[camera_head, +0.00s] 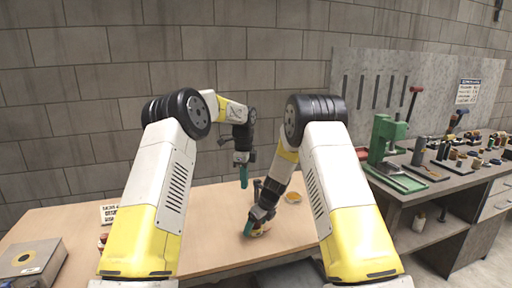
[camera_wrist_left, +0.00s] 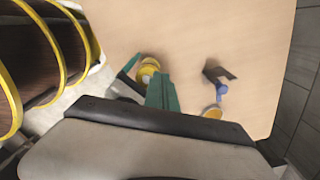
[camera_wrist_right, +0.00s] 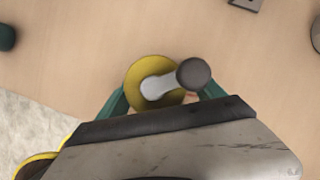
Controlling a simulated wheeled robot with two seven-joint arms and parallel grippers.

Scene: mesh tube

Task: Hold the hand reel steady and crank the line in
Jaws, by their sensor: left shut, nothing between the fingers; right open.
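The hand reel is a yellow round spool (camera_wrist_right: 150,72) with a pale grey crank arm and a dark round knob (camera_wrist_right: 194,73), seen from above in the right wrist view. It also shows low on the table in the head view (camera_head: 262,231) and in the left wrist view (camera_wrist_left: 148,70). My right gripper (camera_wrist_right: 163,96) is open, with teal fingers on either side of the reel; I cannot tell whether they touch it. My left gripper (camera_head: 243,184) is shut and empty, pointing down above the table, apart from the reel. Its teal fingers (camera_wrist_left: 161,92) show in the left wrist view. No line is clearly visible.
A blue item with a dark bracket (camera_wrist_left: 220,88) and a yellow-orange round thing (camera_wrist_left: 212,112) lie on the table. A grey box (camera_head: 28,258) and small sign (camera_head: 109,213) stand at the left. A bench with a green press (camera_head: 385,140) stands right. The table's middle-left is clear.

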